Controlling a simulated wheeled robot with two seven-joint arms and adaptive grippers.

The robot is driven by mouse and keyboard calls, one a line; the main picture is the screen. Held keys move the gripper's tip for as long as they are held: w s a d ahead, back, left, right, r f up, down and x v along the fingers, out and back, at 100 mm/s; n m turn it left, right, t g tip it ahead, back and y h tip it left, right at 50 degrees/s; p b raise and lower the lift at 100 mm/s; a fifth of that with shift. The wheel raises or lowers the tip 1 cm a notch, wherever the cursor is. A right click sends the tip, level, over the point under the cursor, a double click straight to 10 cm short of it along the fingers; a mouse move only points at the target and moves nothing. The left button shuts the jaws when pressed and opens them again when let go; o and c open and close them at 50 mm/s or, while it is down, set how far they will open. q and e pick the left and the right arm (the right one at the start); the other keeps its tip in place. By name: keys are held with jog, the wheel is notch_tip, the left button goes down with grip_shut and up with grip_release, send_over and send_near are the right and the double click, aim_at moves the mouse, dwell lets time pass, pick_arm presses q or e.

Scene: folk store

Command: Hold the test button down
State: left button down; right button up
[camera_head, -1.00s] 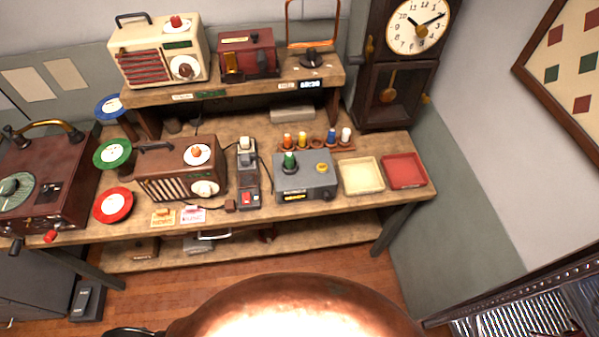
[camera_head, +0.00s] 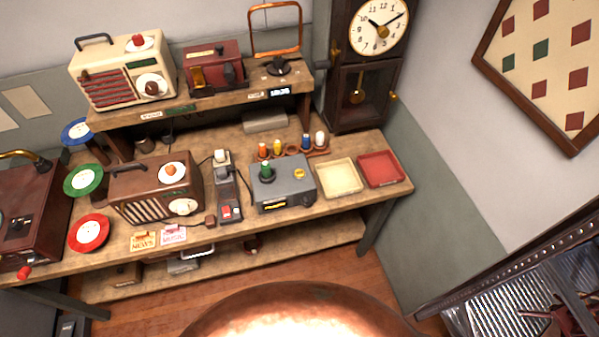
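A grey tester box (camera_head: 284,194) stands on the bench, right of centre. A round yellow button (camera_head: 299,173) is on its top at the right, and a green-topped piece (camera_head: 266,170) stands upright at its left. Neither gripper is in view, and nothing touches the box.
A black switch unit (camera_head: 228,196) stands close left of the box, beside a brown radio (camera_head: 155,190). A cream tray (camera_head: 339,178) and a red tray (camera_head: 381,169) lie to its right. Several coloured pegs stand in a wooden rack (camera_head: 319,153) behind.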

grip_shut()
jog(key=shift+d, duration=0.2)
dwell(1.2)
